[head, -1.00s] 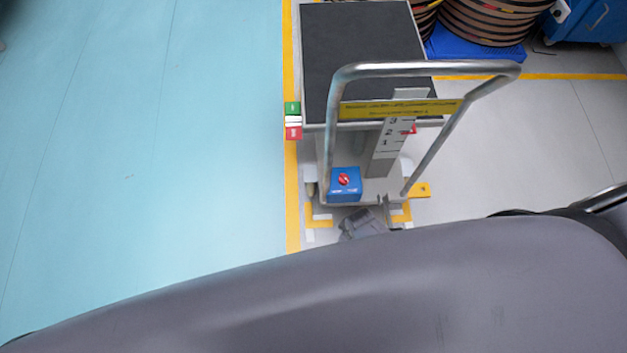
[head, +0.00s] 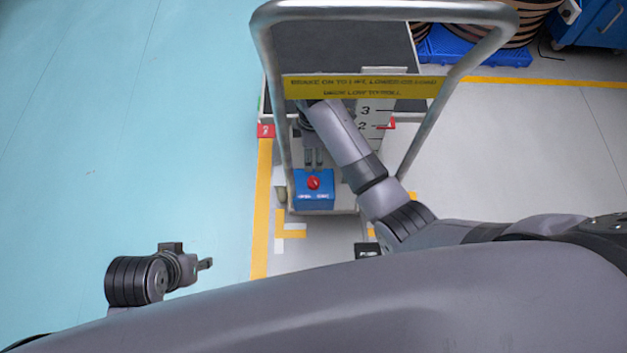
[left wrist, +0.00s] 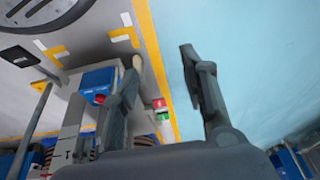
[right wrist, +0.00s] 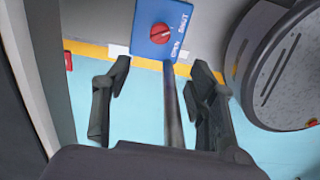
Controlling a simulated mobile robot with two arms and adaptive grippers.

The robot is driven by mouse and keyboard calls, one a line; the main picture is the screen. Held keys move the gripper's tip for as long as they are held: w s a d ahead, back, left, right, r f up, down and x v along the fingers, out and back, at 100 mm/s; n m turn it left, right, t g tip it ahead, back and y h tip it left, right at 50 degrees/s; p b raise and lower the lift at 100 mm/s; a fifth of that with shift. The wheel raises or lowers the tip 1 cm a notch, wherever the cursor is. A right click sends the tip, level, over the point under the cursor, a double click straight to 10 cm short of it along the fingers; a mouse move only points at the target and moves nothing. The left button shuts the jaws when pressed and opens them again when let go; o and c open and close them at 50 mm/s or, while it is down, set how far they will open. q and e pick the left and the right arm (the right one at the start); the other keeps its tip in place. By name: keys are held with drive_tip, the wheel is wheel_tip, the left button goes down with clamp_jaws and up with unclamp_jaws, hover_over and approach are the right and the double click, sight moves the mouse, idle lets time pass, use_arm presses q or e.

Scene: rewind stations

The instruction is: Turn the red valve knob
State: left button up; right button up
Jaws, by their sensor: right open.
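The red valve knob (head: 313,183) sits on a blue box (head: 314,203) low on the near end of the lift cart. My right gripper (head: 314,157) is open just beyond the knob, apart from it, its fingers pointing toward the box. In the right wrist view the knob (right wrist: 160,33) lies ahead of the parted, empty fingers, with "OPEN" and "SHUT" printed on the box. My left gripper (head: 205,264) is over the floor left of the cart. In the left wrist view its fingers are apart and empty, and the red knob (left wrist: 99,98) is partly hidden.
The cart's metal handle (head: 262,75) arches above the box, with a yellow sign (head: 365,87) across it. My right arm passes beneath the sign. A height scale (head: 378,105) stands right of the arm. A blue pallet (head: 470,50) lies at the back. The turquoise floor (head: 120,150) is clear.

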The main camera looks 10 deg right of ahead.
drive_tip(key=f, duration=0.2)
drive_tip(key=b, duration=0.3)
hover_over(314, 180)
wheel_tip(314, 180, down, 6)
drive_tip(key=shift+a+r, duration=0.1)
drive_tip(key=shift+r, duration=0.05)
wheel_tip(314, 180, down, 4)
drive_tip(key=shift+f+b, duration=0.15)
drive_tip(key=shift+b, duration=0.75)
wheel_tip(314, 180, down, 4)
drive_tip(key=shift+r+b, duration=0.2)
drive_tip(key=shift+b, duration=0.7)
use_arm(q)
drive_tip(key=w+d+r+t+h, duration=0.1)
drive_tip(key=w+d+r+t, duration=0.2)
drive_tip(key=w+r+t, duration=0.3)
drive_tip(key=w+d+r+t+h, duration=0.2)
drive_tip(key=w+r+t, duration=0.4)
drive_tip(key=w, duration=0.4)
drive_tip(key=shift+d+r+m, duration=0.2)
drive_tip(key=shift+d+m, duration=0.1)
drive_tip(key=shift+d, duration=0.25)
use_arm(e)
drive_tip(key=shift+f, duration=0.1)
drive_tip(key=c, duration=1.1)
drive_tip(key=shift+c, duration=0.2)
use_arm(q)
drive_tip(key=shift+s+f, duration=0.1)
